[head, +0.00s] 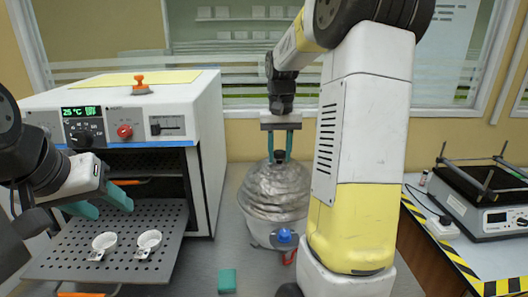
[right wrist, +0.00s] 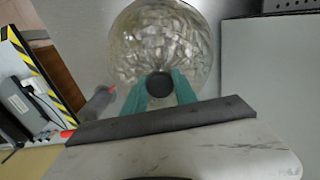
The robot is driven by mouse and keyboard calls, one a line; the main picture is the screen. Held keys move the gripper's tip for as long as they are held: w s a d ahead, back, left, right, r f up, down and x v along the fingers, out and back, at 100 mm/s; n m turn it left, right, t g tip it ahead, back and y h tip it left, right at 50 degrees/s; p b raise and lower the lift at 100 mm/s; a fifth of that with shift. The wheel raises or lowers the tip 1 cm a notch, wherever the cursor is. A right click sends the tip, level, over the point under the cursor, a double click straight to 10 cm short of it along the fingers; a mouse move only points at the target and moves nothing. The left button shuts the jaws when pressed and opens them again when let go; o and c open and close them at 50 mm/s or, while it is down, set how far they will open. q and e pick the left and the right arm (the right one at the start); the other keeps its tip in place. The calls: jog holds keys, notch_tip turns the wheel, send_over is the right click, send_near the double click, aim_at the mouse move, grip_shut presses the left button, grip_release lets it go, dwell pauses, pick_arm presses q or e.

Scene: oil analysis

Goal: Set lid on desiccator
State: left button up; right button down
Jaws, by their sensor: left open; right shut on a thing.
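The desiccator (head: 258,232) stands on the bench right of the oven, a pale round vessel partly hidden behind my right arm. Its domed glass lid (head: 275,188) is over it, and I cannot tell whether the two touch. My right gripper (head: 280,155) points down and is shut on the lid's knob. In the right wrist view the dark knob (right wrist: 160,86) sits between the teal fingers, with the lid's dome (right wrist: 165,40) beyond. My left gripper (head: 112,205) is open and empty, over the oven's pulled-out perforated shelf.
The white oven (head: 207,120) stands open at left. Two small white crucibles (head: 148,240) are on its perforated shelf (head: 75,250). A small teal block (head: 227,281) lies on the bench in front. A shaker device (head: 490,200) stands at right.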

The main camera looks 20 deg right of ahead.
jog(key=c, duration=0.9)
grip_release()
notch_tip(320, 180, up, 8)
jog(key=shift+f, duration=0.25)
jog(key=shift+s+a+r, duration=0.2)
jog(key=shift+s+r, duration=0.05)
jog(key=s+a+f+n+t+y, duration=0.1)
jog(key=s+a+t, duration=0.2)
jog(key=s, duration=0.6)
jog(key=s+a+f+n+t+y, duration=0.1)
jog(key=s+a+n+t, duration=0.1)
jog(key=s+a, duration=0.5)
jog(key=s+t, duration=0.1)
jog(key=s, duration=0.2)
jog(key=shift+s+a+n, duration=0.15)
jog(key=shift+a+n, duration=0.15)
jog(key=shift+a, duration=0.1)
